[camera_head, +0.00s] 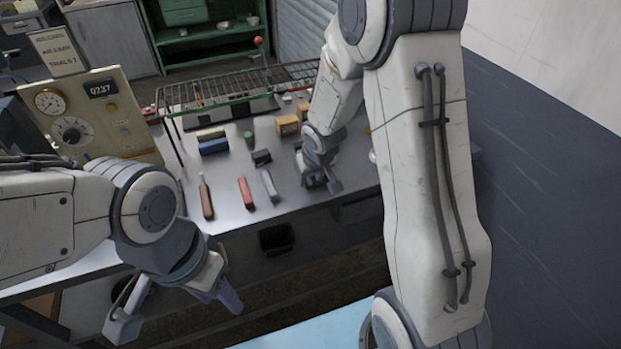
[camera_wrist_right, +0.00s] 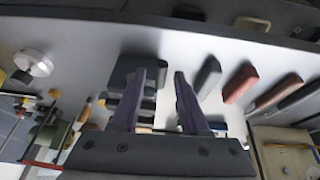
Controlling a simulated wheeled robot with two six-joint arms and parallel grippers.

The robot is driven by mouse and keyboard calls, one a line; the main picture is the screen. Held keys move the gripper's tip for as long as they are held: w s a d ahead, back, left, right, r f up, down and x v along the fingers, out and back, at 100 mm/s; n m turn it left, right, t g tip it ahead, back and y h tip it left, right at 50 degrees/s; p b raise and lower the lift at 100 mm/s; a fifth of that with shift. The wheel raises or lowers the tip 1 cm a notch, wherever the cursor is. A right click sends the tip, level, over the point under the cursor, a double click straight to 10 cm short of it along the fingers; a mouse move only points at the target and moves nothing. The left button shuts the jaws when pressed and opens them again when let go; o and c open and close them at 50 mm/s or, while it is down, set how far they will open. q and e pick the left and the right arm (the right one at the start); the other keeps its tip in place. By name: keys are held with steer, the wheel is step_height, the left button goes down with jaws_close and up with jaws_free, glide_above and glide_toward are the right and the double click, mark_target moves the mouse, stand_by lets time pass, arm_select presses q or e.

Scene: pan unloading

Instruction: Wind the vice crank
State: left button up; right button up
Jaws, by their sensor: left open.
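I cannot make out a vice or its crank for certain in either view. A thin rod with a red knob (camera_head: 258,41) stands behind the wire rack in the head view. My right gripper (camera_head: 325,178) is low over the bench, partly hidden by its own arm. In the right wrist view, its two purple fingers (camera_wrist_right: 160,95) are apart. A dark block (camera_wrist_right: 124,72) lies beyond them, partly hidden by a finger; I see no grip on it. My left gripper (camera_head: 172,303) is open and empty at the front left, in front of the bench edge.
A red block (camera_head: 246,193), grey block (camera_head: 270,186) and brown tool (camera_head: 206,201) lie on the bench. A green wire rack (camera_head: 230,88) spans the back. A gauge panel (camera_head: 100,115) stands left. A white round object (camera_wrist_right: 34,62) shows in the wrist view.

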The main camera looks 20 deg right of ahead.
steer(key=shift+a, duration=0.1)
steer(key=p+v, duration=0.4)
steer(key=v, duration=0.6)
steer(key=shift+r+p, duration=0.25)
steer(key=shift+p, duration=0.1)
steer(key=shift+s, duration=0.1)
